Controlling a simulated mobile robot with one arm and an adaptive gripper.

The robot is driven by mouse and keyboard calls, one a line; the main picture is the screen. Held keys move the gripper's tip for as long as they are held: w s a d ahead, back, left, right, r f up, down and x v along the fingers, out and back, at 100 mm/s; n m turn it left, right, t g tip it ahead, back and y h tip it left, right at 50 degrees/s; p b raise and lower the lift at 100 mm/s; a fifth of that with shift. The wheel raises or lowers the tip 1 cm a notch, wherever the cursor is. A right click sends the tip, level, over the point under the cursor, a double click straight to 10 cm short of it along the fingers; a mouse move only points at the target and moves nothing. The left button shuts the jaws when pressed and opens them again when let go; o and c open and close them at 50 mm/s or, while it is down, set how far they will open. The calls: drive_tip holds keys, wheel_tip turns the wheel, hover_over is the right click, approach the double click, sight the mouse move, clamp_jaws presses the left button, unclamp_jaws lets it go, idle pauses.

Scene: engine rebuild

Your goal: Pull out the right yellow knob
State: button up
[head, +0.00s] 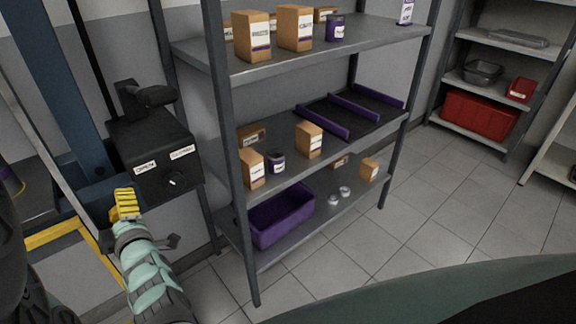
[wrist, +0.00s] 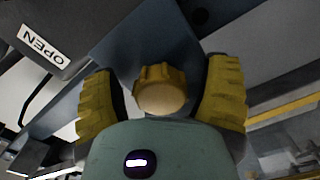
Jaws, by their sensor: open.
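A yellow knob (wrist: 160,90) with a ridged rim and a paler round face shows in the middle of the wrist view. My gripper (wrist: 161,68) is open, with one yellow padded finger on each side of the knob. Gaps show between the knob and both fingers. In the head view my gripper (head: 125,203) is at the lower left, just below a black control box (head: 150,135). The knob cannot be made out there. I cannot tell whether this knob is the right one, and no second yellow knob is clear.
A label reading OPEN (wrist: 44,48) is on the dark box in the wrist view. A blue post (head: 60,90) and a yellow bar (head: 55,236) stand left of the box. A grey shelf unit (head: 330,165) with boxes and a purple bin (head: 280,215) stands to the right.

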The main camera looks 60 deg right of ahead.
drive_tip(key=shift+s, duration=0.1)
clamp_jaws()
drive_tip(key=v, duration=0.5)
drive_tip(key=shift+s+a, duration=0.1)
drive_tip(key=shift+s, duration=0.25)
idle(0.3)
unclamp_jaws()
idle(0.4)
